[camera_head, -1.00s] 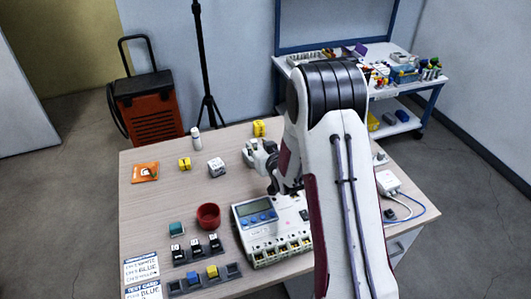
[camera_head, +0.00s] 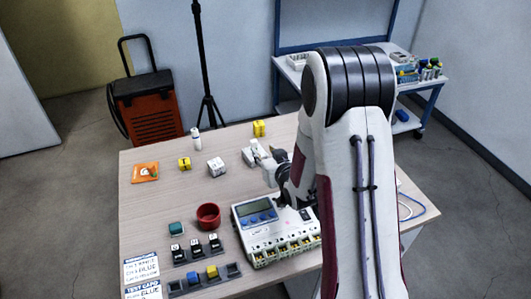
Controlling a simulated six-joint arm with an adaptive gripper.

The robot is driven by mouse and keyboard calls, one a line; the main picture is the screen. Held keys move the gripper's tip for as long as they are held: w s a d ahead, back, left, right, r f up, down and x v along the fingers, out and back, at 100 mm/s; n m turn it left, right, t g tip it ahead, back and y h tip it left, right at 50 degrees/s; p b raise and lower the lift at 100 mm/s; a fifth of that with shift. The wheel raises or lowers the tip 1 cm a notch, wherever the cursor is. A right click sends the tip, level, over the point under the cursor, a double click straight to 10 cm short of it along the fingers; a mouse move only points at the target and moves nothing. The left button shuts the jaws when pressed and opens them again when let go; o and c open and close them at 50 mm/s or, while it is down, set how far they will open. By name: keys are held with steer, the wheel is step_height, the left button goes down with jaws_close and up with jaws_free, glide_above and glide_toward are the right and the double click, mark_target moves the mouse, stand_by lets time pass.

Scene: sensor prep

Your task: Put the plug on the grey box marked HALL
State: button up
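My gripper (camera_head: 256,155) is low over the table's back middle, to the right of a small whitish-grey box (camera_head: 216,167) with dark marks. The marks are too small to read, so I cannot tell whether they say HALL. My gripper is apart from that box. Its fingers are small and pale here, and I cannot tell whether they are open or hold something. I cannot make out the plug; my arm hides the table's right part. Pale cable loops (camera_head: 410,207) show at the right edge.
A large device with a display (camera_head: 262,228) stands below my gripper. A red cup (camera_head: 208,215), a teal block (camera_head: 176,228), black switch-like parts (camera_head: 195,250) and a slotted dark tray (camera_head: 178,288) are to its left.

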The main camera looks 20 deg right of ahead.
steer(key=shift+r, duration=0.15)
stand_by(0.3)
steer(key=s+a+r+g+h, duration=0.1)
steer(key=s+a+r+g, duration=0.25)
steer(key=s+r, duration=0.95)
steer(key=s+a+r+g, duration=0.2)
steer(key=s, duration=1)
steer(key=s+a+r+g+y, duration=0.1)
steer(key=s+a+r+g, duration=0.1)
steer(key=s, duration=1.1)
steer(key=shift+r, duration=0.5)
